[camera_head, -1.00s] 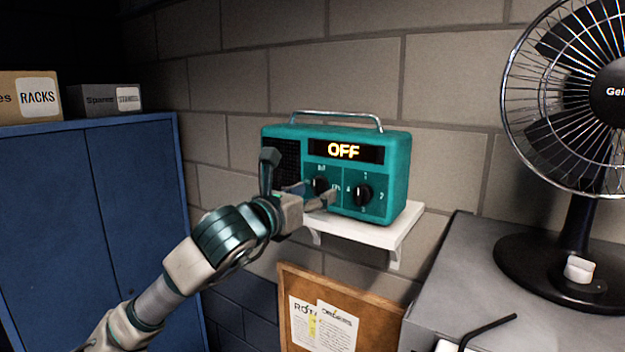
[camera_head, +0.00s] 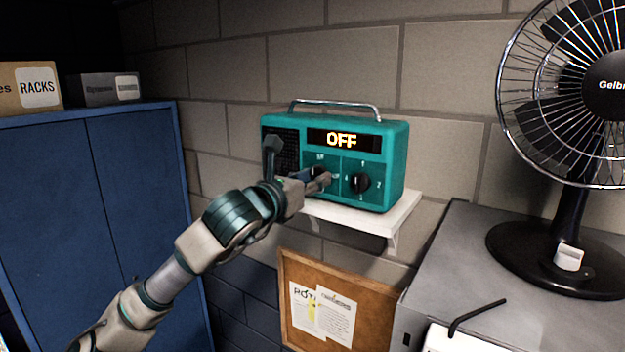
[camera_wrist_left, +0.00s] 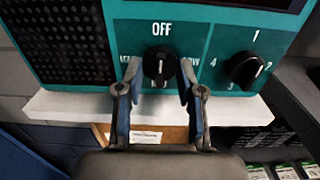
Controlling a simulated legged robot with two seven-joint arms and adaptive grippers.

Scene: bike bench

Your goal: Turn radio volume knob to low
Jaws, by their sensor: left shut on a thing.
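The teal radio (camera_head: 393,150) stands on a white wall shelf (camera_head: 345,215). Its display (camera_head: 345,140) reads "OFF". In the left wrist view, the left knob (camera_wrist_left: 160,64) is black with a white pointer line, and its "OFF" label is above it. A second black knob (camera_wrist_left: 244,69), with numbers around it, is to its right. My left gripper (camera_head: 322,180) is at the left knob; in the left wrist view its two fingers (camera_wrist_left: 160,80) are on either side of that knob, shut on it. The lower labels are partly hidden by the fingers. My right gripper is not in view.
A black fan (camera_head: 570,245) stands on a grey cabinet (camera_head: 455,265) at the right. A blue cabinet (camera_head: 90,220) with boxes on top is at the left. A corkboard (camera_head: 370,305) with papers hangs below the shelf.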

